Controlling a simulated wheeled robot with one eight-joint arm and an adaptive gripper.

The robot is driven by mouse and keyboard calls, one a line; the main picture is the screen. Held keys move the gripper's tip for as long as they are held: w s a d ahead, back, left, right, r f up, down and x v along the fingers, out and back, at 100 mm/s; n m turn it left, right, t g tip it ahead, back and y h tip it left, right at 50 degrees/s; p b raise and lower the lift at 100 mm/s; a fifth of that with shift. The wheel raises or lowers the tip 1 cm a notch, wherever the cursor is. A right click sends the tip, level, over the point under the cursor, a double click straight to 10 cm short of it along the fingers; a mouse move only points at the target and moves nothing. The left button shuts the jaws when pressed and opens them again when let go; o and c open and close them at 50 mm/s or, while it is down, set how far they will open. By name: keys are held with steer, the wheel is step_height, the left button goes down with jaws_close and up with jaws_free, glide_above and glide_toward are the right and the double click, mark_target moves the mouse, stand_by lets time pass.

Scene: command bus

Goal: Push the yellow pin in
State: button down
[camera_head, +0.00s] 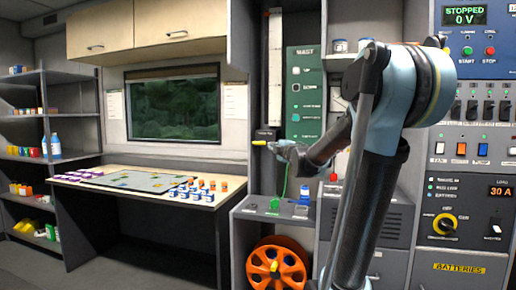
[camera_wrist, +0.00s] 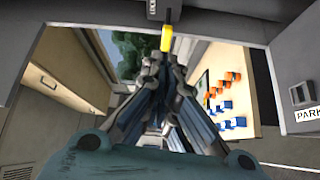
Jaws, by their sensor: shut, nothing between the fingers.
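The yellow pin (camera_head: 259,143) sticks out to the left below a small dark label, at the foot of the tall mast column, in the head view. In the wrist view the yellow pin (camera_wrist: 167,38) shows at top centre, with a dark part above it. My gripper (camera_head: 276,146) is shut and empty, with its tips just right of the pin in the head view. In the wrist view my gripper (camera_wrist: 163,62) points at the pin's lower end. I cannot tell whether the tips touch it. How deep the pin sits is hidden.
A green mast panel (camera_head: 306,92) is right of the column. Below stand a grey console (camera_head: 250,216) and an orange reel (camera_head: 275,266). A table (camera_head: 130,175) with a map and several small blocks is at left. A control panel (camera_head: 470,130) is at right.

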mark_target(262, 143)
steer(key=shift+w+a+f+n+g+y, duration=0.1)
steer(key=shift+w+a+n+g+y, duration=0.15)
steer(key=shift+a+n+y, duration=0.3)
steer(key=shift+w+a+f+n+g+y, duration=0.1)
steer(key=shift+a+f+n+g+y, duration=0.15)
steer(key=shift+a+n, duration=0.4)
steer(key=shift+w+a+n+g+y, duration=0.2)
steer(key=shift+a+n+y, duration=0.25)
steer(key=shift+a, duration=0.35)
steer(key=w+d+x, duration=0.1)
steer(key=d+x, duration=0.1)
steer(key=x, duration=1)
steer(key=shift+w, duration=0.5)
steer(key=shift+w+d, duration=0.1)
steer(key=shift+d, duration=0.05)
steer(key=shift+w+d+r, duration=0.1)
steer(key=shift+w+d, duration=0.15)
steer(key=shift+w, duration=0.45)
steer(key=shift+w+d+f, duration=0.1)
steer(key=shift+w+d, duration=0.1)
steer(key=shift+w, duration=0.5)
steer(key=shift+w+d+r, duration=0.1)
steer(key=shift+w+d, duration=0.15)
steer(key=shift+w, duration=0.45)
